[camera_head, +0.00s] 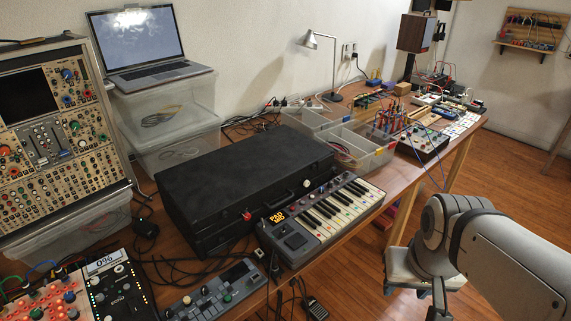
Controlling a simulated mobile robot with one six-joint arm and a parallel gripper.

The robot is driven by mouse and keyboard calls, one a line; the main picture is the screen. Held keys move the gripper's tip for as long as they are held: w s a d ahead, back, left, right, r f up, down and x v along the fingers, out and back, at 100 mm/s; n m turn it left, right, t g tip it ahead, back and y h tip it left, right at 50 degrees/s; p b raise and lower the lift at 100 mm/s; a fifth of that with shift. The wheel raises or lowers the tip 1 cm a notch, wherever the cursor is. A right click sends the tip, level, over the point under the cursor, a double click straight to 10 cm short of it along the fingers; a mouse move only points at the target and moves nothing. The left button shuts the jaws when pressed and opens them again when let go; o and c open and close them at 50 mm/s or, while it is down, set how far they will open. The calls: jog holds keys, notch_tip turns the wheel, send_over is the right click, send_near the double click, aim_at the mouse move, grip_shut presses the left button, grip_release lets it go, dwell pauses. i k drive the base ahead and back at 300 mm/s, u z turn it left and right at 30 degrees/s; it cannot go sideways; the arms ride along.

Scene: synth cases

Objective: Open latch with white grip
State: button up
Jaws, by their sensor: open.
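A large black case (245,165) lies closed on the wooden table, in the middle of the head view. A latch with a white grip (306,183) is on its front side, toward the right end. A second latch with a red grip (246,215) is on the same side, farther left. The white grip is small here, and I cannot make out the latch's exact position. My arm shows at the lower right, well apart from the case. I cannot make out my gripper's fingers.
A small keyboard (320,215) lies right along the case's front, below the white grip. A grey control box (215,289) and cables lie to its left. A laptop (147,45) on clear bins stands behind. Divided bins (357,147) stand to the right. Open floor (510,170) lies beyond the table.

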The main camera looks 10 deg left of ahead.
aim_at(305, 182)
jog(key=k, duration=1.1)
jog(key=z, duration=0.7)
jog(key=i, duration=1.75)
jog(key=u, duration=0.6)
jog(key=k, duration=0.8)
jog(key=u, duration=0.2)
jog(key=i, duration=0.9)
jog(key=z, duration=0.1)
